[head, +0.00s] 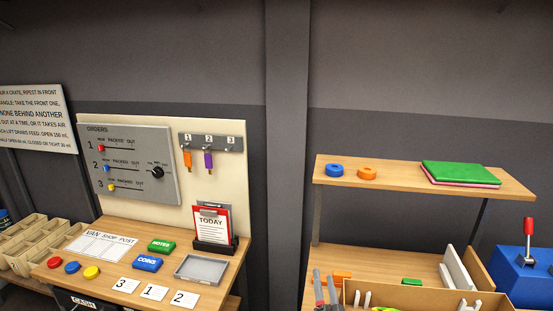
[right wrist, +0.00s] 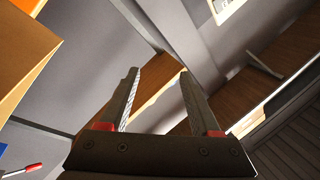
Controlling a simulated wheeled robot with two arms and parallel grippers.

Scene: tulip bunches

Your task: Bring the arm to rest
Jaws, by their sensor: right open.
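My right gripper (head: 325,275) shows at the bottom edge of the head view, in front of the lower shelf of the wooden unit. Its two grey fingers point up, beside the left end of an open cardboard box (head: 430,292). In the right wrist view my right gripper (right wrist: 160,74) has its fingers spread apart with nothing between them. The rest of the right arm is hidden below the head view. My left gripper is in neither view.
A wooden shelf (head: 318,180) holds blue and orange tape rolls and a green stack. A blue box (head: 525,275) with a red-handled lever stands at right. At left, a desk (head: 215,285) carries number cards, a grey tray (head: 197,268) and a clipboard holder. Crates (head: 30,235) stand further left.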

